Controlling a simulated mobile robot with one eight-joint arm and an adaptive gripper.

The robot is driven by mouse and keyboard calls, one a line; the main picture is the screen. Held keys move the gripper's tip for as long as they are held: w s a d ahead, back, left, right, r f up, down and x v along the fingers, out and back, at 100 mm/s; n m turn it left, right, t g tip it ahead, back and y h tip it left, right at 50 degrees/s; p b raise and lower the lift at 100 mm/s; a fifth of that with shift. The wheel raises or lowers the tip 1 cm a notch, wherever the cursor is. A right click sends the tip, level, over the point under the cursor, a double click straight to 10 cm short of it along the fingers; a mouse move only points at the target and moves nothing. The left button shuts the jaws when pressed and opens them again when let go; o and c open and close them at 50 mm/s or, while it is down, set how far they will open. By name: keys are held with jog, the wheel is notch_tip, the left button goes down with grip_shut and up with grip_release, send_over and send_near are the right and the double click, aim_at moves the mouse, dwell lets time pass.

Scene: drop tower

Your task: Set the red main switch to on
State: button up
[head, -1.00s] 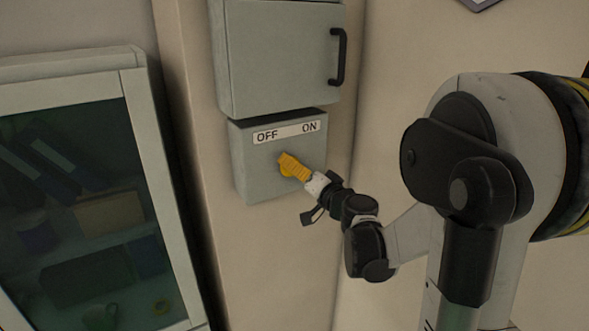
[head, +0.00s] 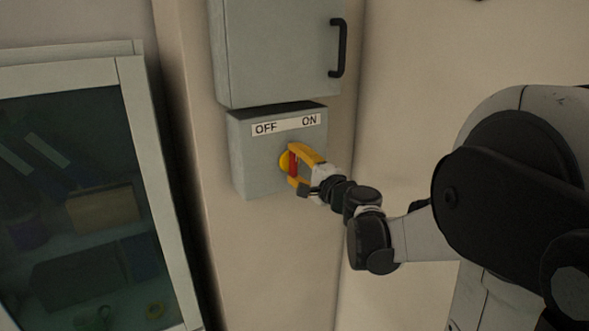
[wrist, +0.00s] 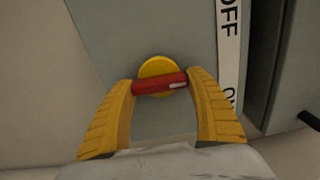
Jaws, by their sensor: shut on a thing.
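The red main switch is a red bar handle (head: 292,165) on a round yellow disc (head: 283,161), on the front of a grey box under an OFF/ON label (head: 286,125). OFF is at the left, ON at the right. In the head view the bar stands about upright, between the two words. In the wrist view the red bar (wrist: 158,84) lies nearly level across the yellow disc (wrist: 160,66), with a white mark near its right end. My gripper (wrist: 162,81) has its yellow fingers shut on both ends of the bar. The fingers partly hide the disc in the head view.
A larger grey cabinet (head: 278,52) with a black handle (head: 339,48) is right above the switch box (head: 247,170). A glass-fronted cabinet (head: 128,100) stands at the left. The wall right of the box is bare.

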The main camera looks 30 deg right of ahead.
jog(key=m+b, duration=0.1)
jog(key=m, duration=0.3)
jog(key=shift+f+m+b, duration=0.2)
jog(key=shift+m+b, duration=0.1)
jog(key=shift+b, duration=0.05)
jog(key=shift+m+b, duration=0.55)
jog(key=shift+m, duration=1.35)
jog(key=o, duration=1.2)
jog(key=shift+c, duration=0.2)
jog(key=shift+s, duration=0.1)
jog(key=s, duration=1.2)
jog(key=shift+d, duration=0.15)
jog(key=shift+w, duration=0.1)
